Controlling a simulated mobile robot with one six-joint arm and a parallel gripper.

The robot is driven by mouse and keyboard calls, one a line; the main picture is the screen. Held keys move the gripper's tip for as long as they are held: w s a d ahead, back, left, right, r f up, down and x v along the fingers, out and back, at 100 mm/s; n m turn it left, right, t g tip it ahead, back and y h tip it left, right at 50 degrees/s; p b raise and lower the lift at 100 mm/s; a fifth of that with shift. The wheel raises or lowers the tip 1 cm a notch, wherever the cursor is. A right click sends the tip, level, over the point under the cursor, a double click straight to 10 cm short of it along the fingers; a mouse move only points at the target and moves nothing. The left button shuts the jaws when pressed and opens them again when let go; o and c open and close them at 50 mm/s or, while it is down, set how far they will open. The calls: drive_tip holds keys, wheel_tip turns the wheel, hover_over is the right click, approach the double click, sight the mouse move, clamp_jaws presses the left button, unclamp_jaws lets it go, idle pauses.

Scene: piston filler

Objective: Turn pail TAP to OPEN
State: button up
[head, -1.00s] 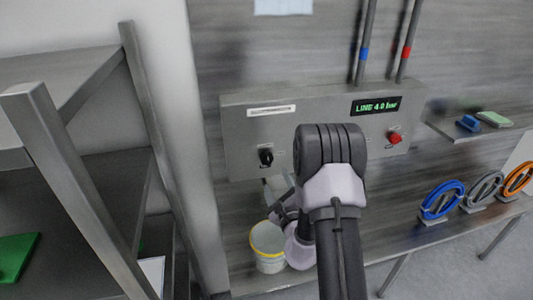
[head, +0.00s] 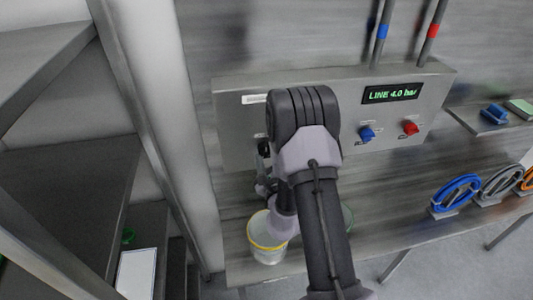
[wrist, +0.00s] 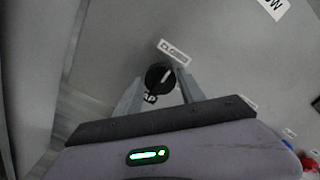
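The tap knob (wrist: 158,76) is a black rotary knob with a white line on the grey panel (wrist: 225,65). In the wrist view its line tilts up and right, towards a small label that seems to read CLOSED (wrist: 173,50). A partly hidden label ending in "AP" (wrist: 150,98) sits below it. My gripper (wrist: 160,78) is open, with one finger on each side of the knob and a narrow gap seen at both sides. In the head view my gripper (head: 264,160) is at the panel's lower left, and my arm hides most of the knob.
A white pail with a yellow rim (head: 267,250) stands on the bench below. Blue (head: 367,134) and red (head: 410,128) knobs are on the panel's right, under a display (head: 392,93) reading LINE 4.0 bar. A metal shelf rack (head: 155,130) stands close on the left.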

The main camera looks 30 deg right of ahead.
drive_tip(key=c, duration=0.8)
drive_tip(key=shift+c, duration=0.2)
drive_tip(key=shift+m, duration=0.3)
drive_tip(key=m+p, duration=0.1)
drive_tip(key=m, duration=0.2)
drive_tip(key=shift+r+m, duration=0.1)
drive_tip(key=shift+m, duration=0.2)
drive_tip(key=m+p, duration=0.1)
drive_tip(key=m, duration=0.3)
drive_tip(key=shift+d+m, duration=0.1)
drive_tip(key=shift+m, duration=0.2)
drive_tip(key=m+p, duration=0.1)
drive_tip(key=m, duration=0.3)
drive_tip(key=shift+p, duration=0.4)
drive_tip(key=shift+m+p, duration=0.75)
drive_tip(key=shift+m, duration=1.75)
